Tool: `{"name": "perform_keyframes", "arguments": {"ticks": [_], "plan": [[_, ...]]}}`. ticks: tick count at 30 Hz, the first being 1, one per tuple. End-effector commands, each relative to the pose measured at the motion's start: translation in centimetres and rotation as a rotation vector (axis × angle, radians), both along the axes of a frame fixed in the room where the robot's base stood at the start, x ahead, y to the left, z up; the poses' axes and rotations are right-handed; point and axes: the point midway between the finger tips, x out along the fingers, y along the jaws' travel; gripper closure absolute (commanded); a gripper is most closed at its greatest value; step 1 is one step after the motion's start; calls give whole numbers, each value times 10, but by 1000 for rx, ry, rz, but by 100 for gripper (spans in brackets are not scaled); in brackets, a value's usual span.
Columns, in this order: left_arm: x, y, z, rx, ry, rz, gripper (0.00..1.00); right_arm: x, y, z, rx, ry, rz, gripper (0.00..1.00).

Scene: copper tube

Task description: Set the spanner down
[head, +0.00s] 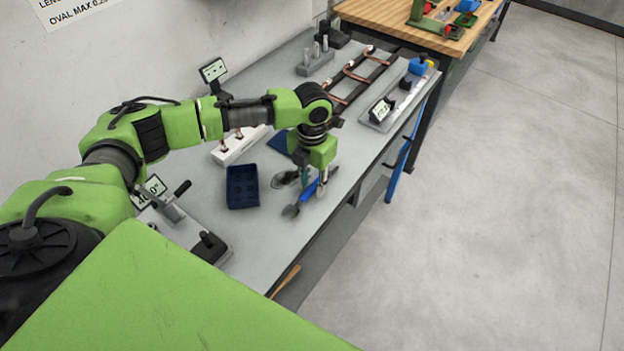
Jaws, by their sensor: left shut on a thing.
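A blue spanner (292,210) shows at the right front edge of the grey bench (290,229), lying slantwise in the picture. My left gripper (313,187) points down over that edge and is shut on the spanner. The gripper covers part of the spanner's shaft. I cannot tell whether the spanner touches the bench top or is slightly above it. My right gripper is not in view.
A dark blue tray (242,187) stands left of the spanner, with a dark tool (284,179) between them. A lever fixture (180,221) is nearer me. Copper tubes (355,75) lie on a rack further back. Bare bench lies in front of the tray.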

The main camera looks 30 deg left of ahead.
Motion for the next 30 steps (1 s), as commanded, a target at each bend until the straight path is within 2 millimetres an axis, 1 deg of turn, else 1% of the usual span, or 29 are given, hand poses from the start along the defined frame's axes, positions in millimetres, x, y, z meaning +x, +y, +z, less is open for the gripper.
{"name": "perform_keyframes", "arguments": {"ticks": [1,11,12,14,24,27,30], "plan": [[0,0,-1,0,0,0,98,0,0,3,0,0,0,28],[0,0,-6,-1,-1,0,98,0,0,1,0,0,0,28],[0,0,-6,0,0,-1,70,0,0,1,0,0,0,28],[0,0,-6,0,-1,-1,56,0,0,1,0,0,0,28],[0,0,-5,0,-1,0,56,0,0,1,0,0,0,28],[0,0,1,0,-2,0,56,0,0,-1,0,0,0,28],[1,0,14,-2,-4,0,56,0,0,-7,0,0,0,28]]}}
